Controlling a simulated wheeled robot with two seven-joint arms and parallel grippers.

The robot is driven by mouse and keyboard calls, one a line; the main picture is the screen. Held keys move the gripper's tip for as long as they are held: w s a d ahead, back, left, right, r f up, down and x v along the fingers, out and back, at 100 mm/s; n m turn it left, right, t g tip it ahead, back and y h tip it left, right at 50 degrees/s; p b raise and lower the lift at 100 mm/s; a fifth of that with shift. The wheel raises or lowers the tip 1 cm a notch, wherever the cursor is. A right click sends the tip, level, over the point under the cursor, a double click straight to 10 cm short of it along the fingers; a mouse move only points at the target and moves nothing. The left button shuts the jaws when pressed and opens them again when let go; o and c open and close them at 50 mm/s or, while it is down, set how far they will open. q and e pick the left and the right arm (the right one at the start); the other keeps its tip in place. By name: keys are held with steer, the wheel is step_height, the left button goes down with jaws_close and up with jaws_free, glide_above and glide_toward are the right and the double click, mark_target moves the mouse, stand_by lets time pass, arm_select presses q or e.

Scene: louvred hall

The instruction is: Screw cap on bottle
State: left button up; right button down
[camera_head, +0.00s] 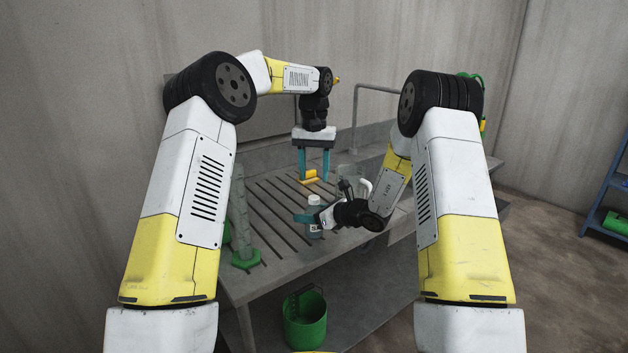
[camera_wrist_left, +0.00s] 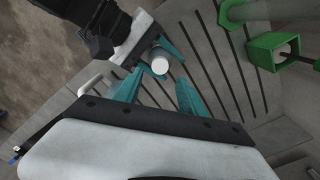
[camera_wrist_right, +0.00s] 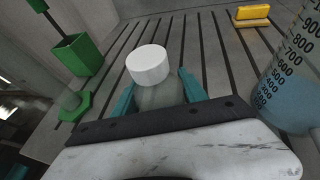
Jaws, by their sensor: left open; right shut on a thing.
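A small clear bottle (camera_head: 315,229) with a label stands on the slatted bench. A white cap (camera_wrist_right: 149,64) sits on its top in the right wrist view, and it also shows in the left wrist view (camera_wrist_left: 160,67). I cannot tell how tightly it sits. My right gripper (camera_wrist_right: 158,90) is shut around the bottle's body below the cap, coming from the right in the head view. My left gripper (camera_head: 314,178) is open and empty, pointing down above the bench, higher than and behind the bottle. Its two teal fingers (camera_wrist_left: 157,92) show in the left wrist view, with the cap beyond them.
A graduated beaker (camera_wrist_right: 292,88) with bluish liquid stands right of the bottle. A yellow block (camera_wrist_right: 253,14) lies farther back. A cylinder with a green base (camera_head: 245,259) stands at the bench's left front. A green bucket (camera_head: 305,322) is below. A blue shelf (camera_head: 606,195) is far right.

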mark_target(314, 197)
arm_select(q)
steer(key=shift+r, duration=0.45)
steer(key=shift+f, duration=0.1)
steer(key=shift+f, duration=3.95)
steer(key=shift+c, duration=0.2)
jaws_close()
steer(key=shift+o, duration=1)
jaws_free()
